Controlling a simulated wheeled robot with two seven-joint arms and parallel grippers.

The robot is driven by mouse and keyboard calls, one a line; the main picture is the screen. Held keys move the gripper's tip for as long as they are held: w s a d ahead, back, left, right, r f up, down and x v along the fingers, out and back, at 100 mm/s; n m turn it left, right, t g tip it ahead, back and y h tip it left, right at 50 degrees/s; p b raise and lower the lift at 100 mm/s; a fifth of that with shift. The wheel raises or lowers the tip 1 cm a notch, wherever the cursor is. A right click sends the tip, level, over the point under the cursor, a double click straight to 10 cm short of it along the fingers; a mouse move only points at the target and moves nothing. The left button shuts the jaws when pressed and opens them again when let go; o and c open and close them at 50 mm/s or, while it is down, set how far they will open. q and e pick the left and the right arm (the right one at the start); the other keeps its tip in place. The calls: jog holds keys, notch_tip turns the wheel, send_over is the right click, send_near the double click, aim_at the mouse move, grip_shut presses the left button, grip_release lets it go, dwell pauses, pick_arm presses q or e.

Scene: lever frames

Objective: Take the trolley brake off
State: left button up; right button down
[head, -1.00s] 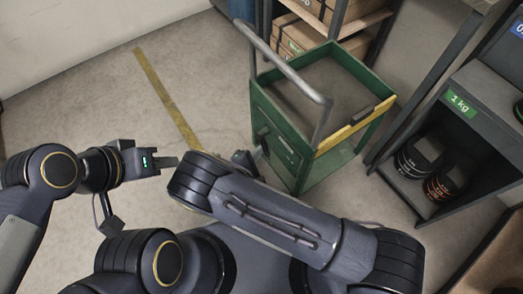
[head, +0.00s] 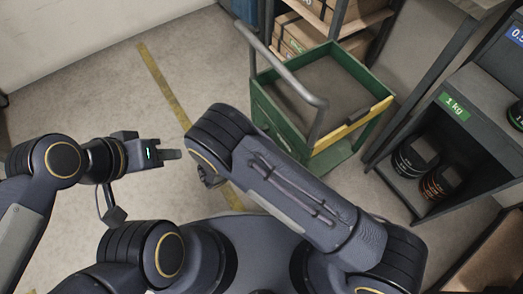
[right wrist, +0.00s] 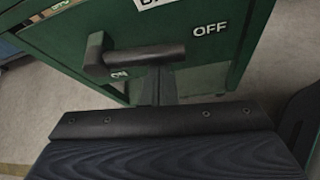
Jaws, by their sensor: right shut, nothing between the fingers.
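The green trolley (head: 326,88) with a grey push handle stands beyond my right arm in the head view. Its front panel is mostly hidden by that arm. In the right wrist view, a dark brake lever (right wrist: 140,57) sits on the green panel (right wrist: 60,30). An OFF label (right wrist: 209,28) is right of the lever's end, and a small, partly covered label (right wrist: 119,75) is below it. My right gripper (right wrist: 156,88) is shut and empty, its tip just below the lever; contact is unclear. My left gripper (head: 172,155) is away from the trolley, its jaw gap not visible.
A dark shelf (head: 455,130) with a 1 kg sign and dark tubs stands at the right. A rack with cardboard boxes (head: 305,35) is behind the trolley. A yellow floor line (head: 163,80) crosses clear floor at the left.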

jog(key=shift+d+r, duration=0.1)
jog(key=shift+r, duration=0.4)
dwell(0.4)
